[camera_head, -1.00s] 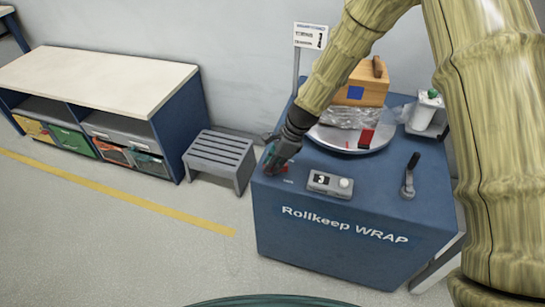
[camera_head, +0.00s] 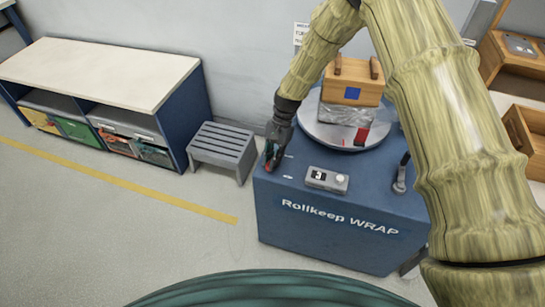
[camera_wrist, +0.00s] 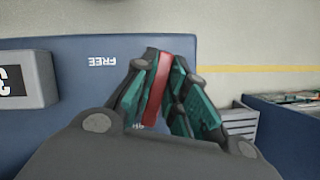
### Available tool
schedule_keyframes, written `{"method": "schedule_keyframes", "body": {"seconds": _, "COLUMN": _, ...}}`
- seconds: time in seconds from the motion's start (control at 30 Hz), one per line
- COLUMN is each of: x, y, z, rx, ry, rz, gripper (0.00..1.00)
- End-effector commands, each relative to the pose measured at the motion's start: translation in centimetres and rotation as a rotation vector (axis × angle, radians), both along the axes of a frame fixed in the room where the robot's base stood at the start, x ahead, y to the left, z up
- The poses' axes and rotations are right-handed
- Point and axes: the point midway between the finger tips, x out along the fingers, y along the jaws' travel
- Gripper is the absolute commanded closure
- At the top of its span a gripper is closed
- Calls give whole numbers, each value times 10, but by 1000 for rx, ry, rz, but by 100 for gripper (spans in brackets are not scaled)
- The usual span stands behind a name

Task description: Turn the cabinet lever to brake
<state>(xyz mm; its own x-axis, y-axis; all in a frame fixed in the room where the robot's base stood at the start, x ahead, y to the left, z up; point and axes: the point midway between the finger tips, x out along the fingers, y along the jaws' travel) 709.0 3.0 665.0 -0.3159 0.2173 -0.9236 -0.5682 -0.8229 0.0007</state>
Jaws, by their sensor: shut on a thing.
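The blue cabinet (camera_head: 340,245), lettered "Rollkeep WRAP", stands at centre right in the head view. Its red lever (camera_head: 269,160) is at the top's left front corner. My gripper (camera_head: 271,155) is shut on this lever. In the wrist view the red lever (camera_wrist: 158,88) shows as a strip between my dark and teal fingers (camera_wrist: 160,95). A "FREE" label (camera_wrist: 103,62) reads upside down beside the fingers. A second label (camera_wrist: 138,127) is mostly hidden by them, and I cannot read it. The lever's base is hidden.
On the cabinet top are a grey control box (camera_head: 327,180), a turntable (camera_head: 315,125) with a wooden box (camera_head: 350,75), and a black-handled lever (camera_head: 400,175) partly behind my arm. A grey step stool (camera_head: 222,147) and a workbench (camera_head: 100,70) stand left. Floor in front is clear.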

Motion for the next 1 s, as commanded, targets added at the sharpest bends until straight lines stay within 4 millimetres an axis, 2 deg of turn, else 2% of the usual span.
{"method": "schedule_keyframes", "body": {"seconds": 0.4, "x": 2, "y": 3, "z": 0, "rx": 1, "ry": -3, "rz": 247, "gripper": 100}}
{"method": "schedule_keyframes", "body": {"seconds": 1.0, "x": 2, "y": 3, "z": 0, "rx": 1, "ry": -3, "rz": 306, "gripper": 100}}
